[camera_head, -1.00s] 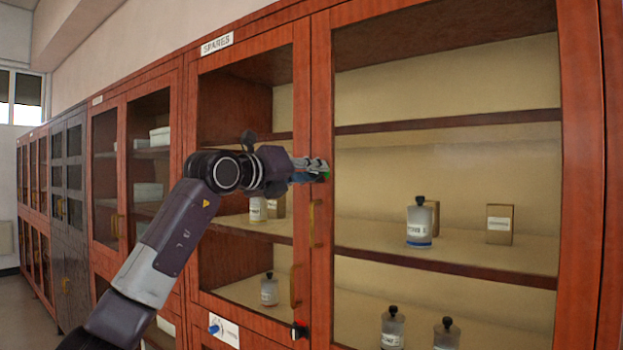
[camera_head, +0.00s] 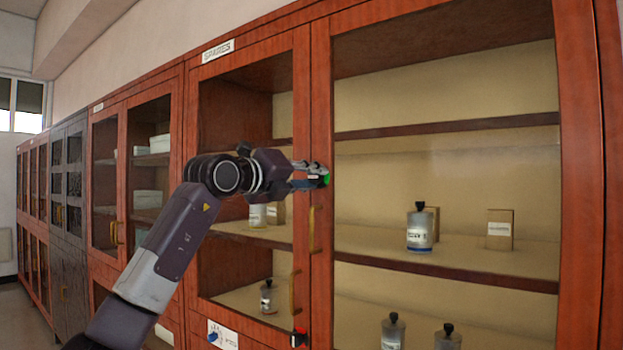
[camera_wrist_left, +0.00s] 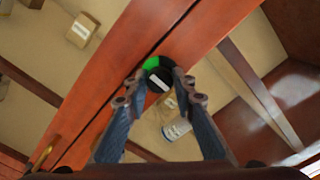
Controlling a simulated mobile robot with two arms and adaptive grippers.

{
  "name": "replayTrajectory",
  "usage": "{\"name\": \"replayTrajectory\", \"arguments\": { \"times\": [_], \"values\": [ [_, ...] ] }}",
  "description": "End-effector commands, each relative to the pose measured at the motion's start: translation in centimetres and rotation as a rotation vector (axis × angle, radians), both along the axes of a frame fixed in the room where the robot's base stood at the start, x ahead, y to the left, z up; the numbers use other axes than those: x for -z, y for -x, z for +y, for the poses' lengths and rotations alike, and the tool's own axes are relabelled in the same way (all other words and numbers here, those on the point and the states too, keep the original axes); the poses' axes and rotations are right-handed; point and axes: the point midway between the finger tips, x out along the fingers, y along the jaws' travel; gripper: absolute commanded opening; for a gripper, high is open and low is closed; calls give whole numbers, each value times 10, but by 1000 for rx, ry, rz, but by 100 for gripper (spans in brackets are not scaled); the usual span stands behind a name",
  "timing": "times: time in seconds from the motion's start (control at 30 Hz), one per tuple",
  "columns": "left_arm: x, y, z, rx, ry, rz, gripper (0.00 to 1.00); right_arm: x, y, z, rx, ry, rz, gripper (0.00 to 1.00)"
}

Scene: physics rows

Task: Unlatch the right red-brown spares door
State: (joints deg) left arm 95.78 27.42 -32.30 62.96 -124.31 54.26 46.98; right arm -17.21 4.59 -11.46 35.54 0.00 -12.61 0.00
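The right spares door (camera_head: 322,100) has a red-brown frame and a large glass pane, and it looks closed. Its round black latch knob (camera_wrist_left: 158,75) has a green sector and a white bar, and sits on the door's edge beside the middle seam. In the head view the knob's green part (camera_head: 326,179) shows at my fingertips. My left gripper (camera_head: 316,176) has its fingertips on both sides of the knob and seems shut on it; the wrist view shows its two fingers (camera_wrist_left: 160,82) flanking it. A brass handle (camera_head: 312,228) is below. My right gripper is out of view.
The left spares door (camera_head: 303,80) stands beside it, with a lower brass handle (camera_head: 293,290). A lower black and red knob (camera_head: 299,338) is under the doors. Bottles (camera_head: 419,230) and small boxes (camera_head: 500,230) stand on shelves behind glass.

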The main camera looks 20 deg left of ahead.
Motion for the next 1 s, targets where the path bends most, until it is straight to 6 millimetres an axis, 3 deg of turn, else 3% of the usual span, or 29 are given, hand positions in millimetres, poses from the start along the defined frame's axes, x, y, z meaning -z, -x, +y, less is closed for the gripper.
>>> {"name": "replayTrajectory", "arguments": {
  "times": [0.13, 0.57, 1.0],
  "values": [
    [0, 0, 0, -1, 0, -1, 41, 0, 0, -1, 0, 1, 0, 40],
    [0, 8, 4, -1, -2, -1, 41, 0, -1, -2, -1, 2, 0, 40],
    [0, 81, 31, -3, -2, -2, 41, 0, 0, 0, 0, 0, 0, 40]
  ]
}}
